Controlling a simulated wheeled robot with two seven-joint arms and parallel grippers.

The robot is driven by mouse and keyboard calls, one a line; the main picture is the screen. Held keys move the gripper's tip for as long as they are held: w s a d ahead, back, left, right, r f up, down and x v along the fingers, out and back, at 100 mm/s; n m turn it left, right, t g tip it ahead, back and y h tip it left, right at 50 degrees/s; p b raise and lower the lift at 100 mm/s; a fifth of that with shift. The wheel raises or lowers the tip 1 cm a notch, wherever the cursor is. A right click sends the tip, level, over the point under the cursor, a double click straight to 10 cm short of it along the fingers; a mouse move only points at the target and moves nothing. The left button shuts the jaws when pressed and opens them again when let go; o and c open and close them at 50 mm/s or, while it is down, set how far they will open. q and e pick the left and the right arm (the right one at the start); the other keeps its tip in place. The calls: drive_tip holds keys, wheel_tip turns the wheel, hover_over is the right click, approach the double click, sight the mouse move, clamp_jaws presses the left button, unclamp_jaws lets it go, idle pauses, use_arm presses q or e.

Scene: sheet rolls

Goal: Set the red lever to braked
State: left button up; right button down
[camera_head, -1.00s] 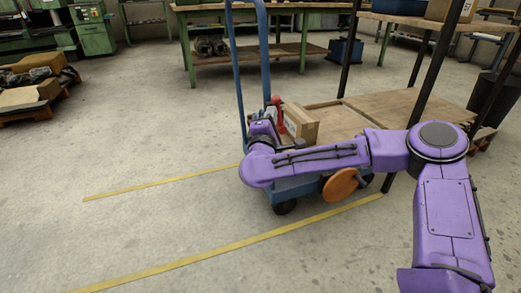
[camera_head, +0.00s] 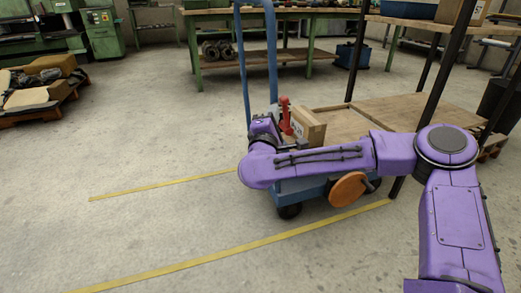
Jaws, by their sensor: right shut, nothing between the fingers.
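The red lever (camera_head: 285,115) stands upright at the handle end of the blue cart (camera_head: 312,190). Its lower part is partly hidden behind my right wrist. My right gripper (camera_head: 292,143) is at the end of the purple arm, close to the lever's lower part and beside the cardboard box. Its fingers are small and dark, shut with nothing between them. I cannot tell whether they touch the lever. My left gripper is not in the view.
A cardboard box (camera_head: 308,126) sits on the cart just right of the lever. The cart's blue handle frame (camera_head: 272,60) rises behind my wrist. A wooden-shelved rack (camera_head: 415,107) stands to the right.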

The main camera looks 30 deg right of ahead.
use_arm(q)
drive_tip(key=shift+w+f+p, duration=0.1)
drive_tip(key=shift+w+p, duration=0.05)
drive_tip(key=shift+p, duration=0.45)
use_arm(e)
drive_tip(key=w+a+v, duration=0.1)
drive_tip(key=v, duration=1)
drive_tip(key=shift+s+a, duration=0.3)
drive_tip(key=shift+a, duration=0.05)
drive_tip(key=shift+r, duration=0.15)
